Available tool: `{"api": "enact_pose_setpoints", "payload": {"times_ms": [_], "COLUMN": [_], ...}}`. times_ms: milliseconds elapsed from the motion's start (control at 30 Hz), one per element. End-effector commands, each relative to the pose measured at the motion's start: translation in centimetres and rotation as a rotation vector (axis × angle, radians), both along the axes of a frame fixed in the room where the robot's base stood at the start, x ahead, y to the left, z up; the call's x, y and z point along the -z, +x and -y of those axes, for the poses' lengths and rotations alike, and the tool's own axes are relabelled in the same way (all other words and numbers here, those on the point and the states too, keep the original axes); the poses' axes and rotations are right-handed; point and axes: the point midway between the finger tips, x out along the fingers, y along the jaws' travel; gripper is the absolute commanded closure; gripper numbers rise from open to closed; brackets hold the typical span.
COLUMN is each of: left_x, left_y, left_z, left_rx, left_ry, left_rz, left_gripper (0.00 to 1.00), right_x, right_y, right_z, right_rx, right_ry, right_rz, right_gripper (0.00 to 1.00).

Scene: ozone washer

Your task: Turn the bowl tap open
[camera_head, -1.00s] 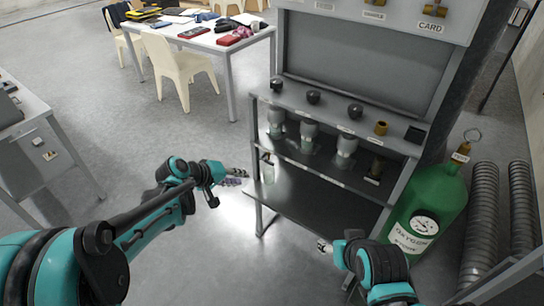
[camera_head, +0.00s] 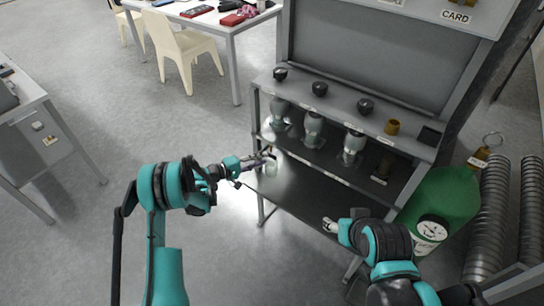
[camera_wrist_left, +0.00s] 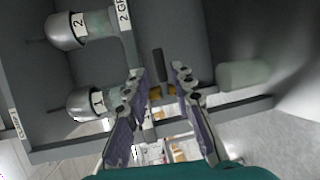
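In the left wrist view, a small brass tap (camera_wrist_left: 160,91) with a dark upright lever (camera_wrist_left: 157,65) shows between my left gripper's fingers. I take it for the bowl tap; the head view does not show it clearly. My left gripper (camera_wrist_left: 164,82) is open, one purple-padded finger on each side of the tap; I cannot tell whether they touch it. In the head view, my left gripper (camera_head: 266,160) is at the left edge of the bench's lower part. My right gripper (camera_head: 330,225) is low in front of the bench, its fingers too small to judge.
The grey bench (camera_head: 330,110) holds several bowls, including one labelled 1 (camera_wrist_left: 88,103). A pale cylinder (camera_wrist_left: 243,75) lies close right of the left fingers in the wrist view. A green gas cylinder (camera_head: 440,200) stands right. Open floor (camera_head: 90,235) lies left.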

Motion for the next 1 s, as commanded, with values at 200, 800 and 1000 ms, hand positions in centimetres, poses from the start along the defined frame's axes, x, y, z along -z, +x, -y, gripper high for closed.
{"api": "enact_pose_setpoints", "payload": {"times_ms": [200,800,1000], "left_x": [0.9,1.0,1.0], "left_y": [1.8,2.8,2.8], "left_z": [3.1,4.5,4.5], "left_rx": [0.002,-0.001,-0.001], "left_ry": [0.001,0.002,0.003], "left_rz": [-0.001,0.000,0.001], "left_gripper": [0.76,1.00,1.00], "right_x": [1.4,1.8,1.8], "right_y": [0.0,0.0,0.0], "right_z": [0.0,0.0,0.0], "right_rx": [0.000,0.000,0.000], "right_ry": [0.000,0.000,0.000], "right_rz": [0.000,0.000,0.000], "right_gripper": [0.43,0.43,0.43]}}
